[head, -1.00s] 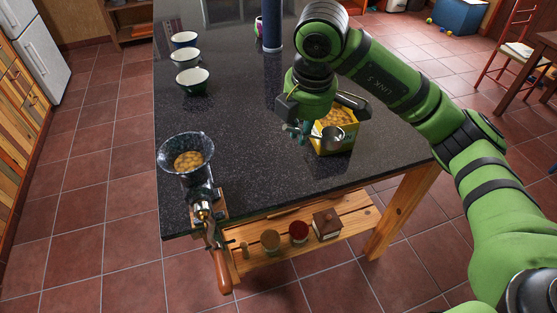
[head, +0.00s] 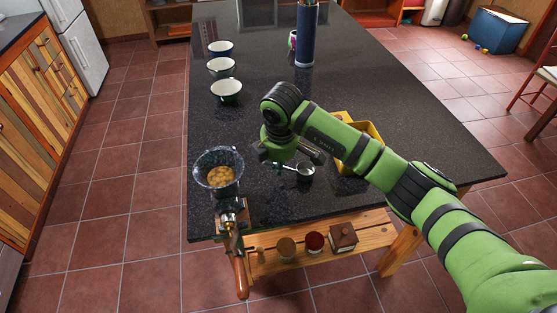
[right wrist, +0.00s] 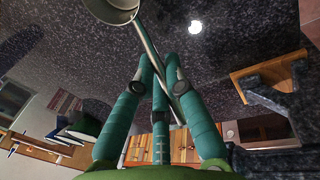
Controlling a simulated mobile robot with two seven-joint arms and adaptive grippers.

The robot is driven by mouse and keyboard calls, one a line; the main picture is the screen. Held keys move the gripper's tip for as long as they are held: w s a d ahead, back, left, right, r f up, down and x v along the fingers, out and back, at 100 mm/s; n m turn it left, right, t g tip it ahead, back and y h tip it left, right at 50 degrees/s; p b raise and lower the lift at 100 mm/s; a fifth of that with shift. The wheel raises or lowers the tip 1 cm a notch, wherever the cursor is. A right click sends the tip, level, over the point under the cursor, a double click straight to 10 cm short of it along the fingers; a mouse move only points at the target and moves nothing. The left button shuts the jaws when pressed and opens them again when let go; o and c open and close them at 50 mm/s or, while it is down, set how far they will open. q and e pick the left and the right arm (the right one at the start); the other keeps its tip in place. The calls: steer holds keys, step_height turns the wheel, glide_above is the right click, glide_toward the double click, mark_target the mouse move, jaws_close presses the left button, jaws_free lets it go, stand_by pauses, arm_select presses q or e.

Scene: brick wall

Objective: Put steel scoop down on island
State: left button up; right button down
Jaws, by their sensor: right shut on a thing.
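The steel scoop (head: 305,171) shows in the head view just right of my right gripper (head: 281,166), over the island's dark speckled top (head: 405,110). I cannot tell whether the scoop touches the top. In the right wrist view, my right gripper (right wrist: 162,80) is shut on the scoop's thin handle. The scoop's bowl (right wrist: 113,8) is at the top edge of that view, partly cut off. My left gripper is not in view.
A grinder hopper (head: 219,172) with round yellowish pieces stands left of the scoop. A yellow box (head: 371,133) sits partly behind my right arm. Several bowls (head: 226,90) line the left edge; a dark blue cylinder (head: 307,38) stands farther back. The island's middle is clear.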

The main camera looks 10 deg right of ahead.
steer(key=shift+f, duration=0.35)
steer(key=shift+f, duration=0.15)
steer(key=c, duration=1.3)
jaws_free()
